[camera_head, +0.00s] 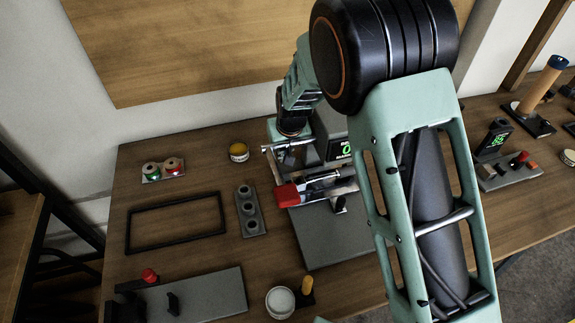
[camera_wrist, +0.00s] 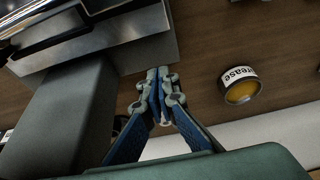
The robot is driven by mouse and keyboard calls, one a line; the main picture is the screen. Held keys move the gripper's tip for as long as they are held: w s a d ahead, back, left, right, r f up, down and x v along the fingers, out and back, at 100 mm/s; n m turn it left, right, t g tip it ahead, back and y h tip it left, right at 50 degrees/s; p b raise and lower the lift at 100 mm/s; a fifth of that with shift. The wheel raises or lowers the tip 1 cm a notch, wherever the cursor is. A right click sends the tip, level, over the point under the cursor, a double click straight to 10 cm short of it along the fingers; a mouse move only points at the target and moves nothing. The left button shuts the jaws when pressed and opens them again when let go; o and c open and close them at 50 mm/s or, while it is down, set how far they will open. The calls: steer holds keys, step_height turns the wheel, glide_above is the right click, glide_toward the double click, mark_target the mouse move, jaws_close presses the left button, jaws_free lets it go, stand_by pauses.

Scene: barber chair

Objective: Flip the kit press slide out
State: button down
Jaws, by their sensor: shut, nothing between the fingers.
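The kit press (camera_head: 330,232) stands on the table with a grey base, a dark upright housing and a green-lit display. Pale metal rails (camera_head: 325,183) run across it, with a red block (camera_head: 288,195) at their left end. I cannot tell for sure which part is the slide. My gripper (camera_wrist: 163,74) is shut and empty in the wrist view. Its tips are beside the lower edge of the press's metal parts (camera_wrist: 110,38), right of a grey block (camera_wrist: 70,115); contact is unclear. In the head view my arm hides part of the press, and the fingers are not clear.
A grease tin (camera_wrist: 240,88) lies close to the right of my gripper; it also shows in the head view (camera_head: 238,152). A black frame (camera_head: 177,206), a three-hole block (camera_head: 250,222) and a spool tray (camera_head: 163,178) lie left of the press. A wall stands behind the table.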

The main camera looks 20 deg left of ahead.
mark_target(286, 172)
steer(key=shift+x, duration=0.8)
steer(key=shift+s+d+r+p, duration=0.2)
steer(key=shift+s+d+p, duration=0.15)
steer(key=shift+s+d, duration=1)
steer(key=shift+s, duration=0.25)
steer(key=shift+f, duration=0.1)
